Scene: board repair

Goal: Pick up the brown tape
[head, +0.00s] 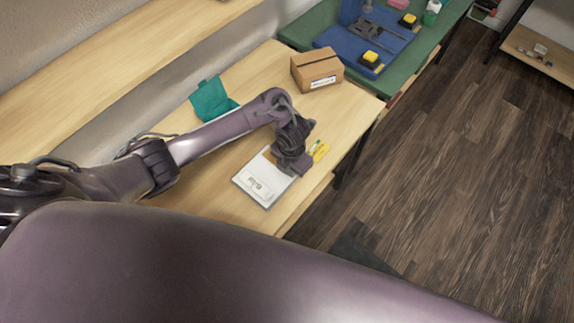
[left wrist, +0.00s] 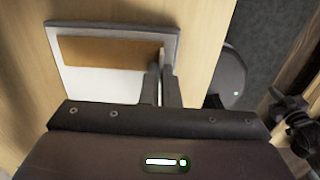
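The brown tape (left wrist: 108,52) shows in the left wrist view as a flat brown strip along one side of a white panel (left wrist: 95,84). In the head view the panel (head: 245,184) lies on the wooden table, and the tape is mostly hidden by my left gripper (head: 291,165). My left gripper (left wrist: 161,80) is over the panel, with its two fingers close together at the right end of the tape. I cannot tell whether the tape's end is between them.
A cardboard box (head: 316,70) and a teal cloth-like item (head: 210,99) are on the wooden table (head: 262,72). A green bench (head: 300,33) with a blue mat (head: 350,45) and tools stands beyond. Open floor is to the right.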

